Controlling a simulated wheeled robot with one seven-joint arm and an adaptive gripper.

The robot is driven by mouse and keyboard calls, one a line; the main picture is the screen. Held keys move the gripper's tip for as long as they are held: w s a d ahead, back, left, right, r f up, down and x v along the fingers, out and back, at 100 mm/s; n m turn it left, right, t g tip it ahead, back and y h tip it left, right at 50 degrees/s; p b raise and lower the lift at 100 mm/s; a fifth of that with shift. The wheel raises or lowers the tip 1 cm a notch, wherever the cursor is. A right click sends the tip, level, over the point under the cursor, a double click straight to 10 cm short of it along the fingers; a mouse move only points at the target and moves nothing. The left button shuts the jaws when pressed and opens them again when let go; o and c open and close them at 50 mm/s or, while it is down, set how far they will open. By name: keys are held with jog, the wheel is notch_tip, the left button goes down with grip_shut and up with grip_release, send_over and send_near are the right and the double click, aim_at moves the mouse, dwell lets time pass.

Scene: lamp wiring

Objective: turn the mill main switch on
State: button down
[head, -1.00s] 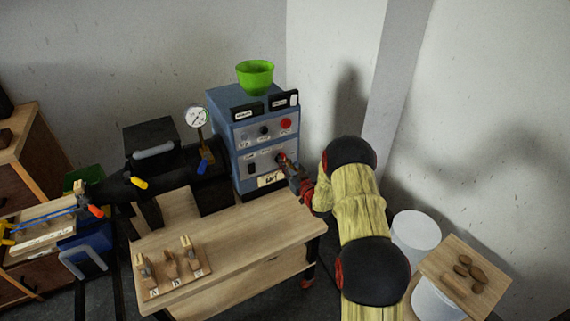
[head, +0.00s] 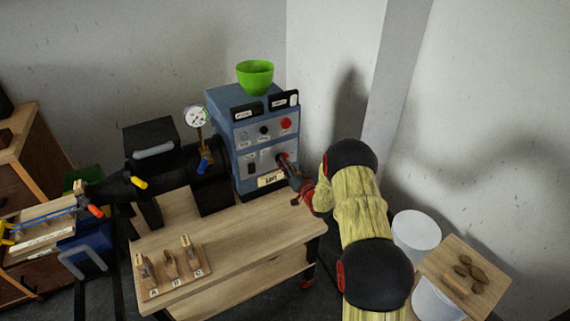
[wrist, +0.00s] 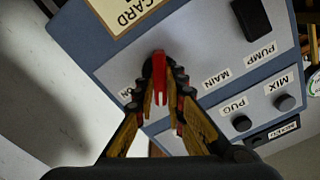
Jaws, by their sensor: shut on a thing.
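The mill's blue control box (head: 240,130) stands at the back of the bench in the head view. Its main switch is a red lever (wrist: 159,75) on the grey front panel, next to the "MAIN" label (wrist: 215,80) in the wrist view. My gripper (head: 287,165) reaches the panel from the right. In the wrist view my gripper's fingers (wrist: 160,85) close on both sides of the red lever. The lever lies roughly upright in that picture. A partly covered label, seemingly "ON" (wrist: 126,97), is beside the left finger.
A black pump switch (wrist: 252,18) and the mix (wrist: 285,102) and pug (wrist: 242,123) knobs share the panel. A red button (head: 286,124) is higher up. A green bowl (head: 255,75) tops the box.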

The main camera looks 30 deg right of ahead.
jog(key=m+p, duration=0.1)
jog(key=m, duration=1)
jog(key=shift+d+m+p, duration=0.1)
jog(key=shift+m+p, duration=0.2)
jog(key=shift+p, duration=0.05)
dwell(0.4)
jog(key=c, duration=1.9)
grip_release()
jog(key=shift+o, duration=0.3)
jog(key=shift+f, duration=0.1)
jog(key=s, duration=1.2)
jog(key=shift+d, duration=0.2)
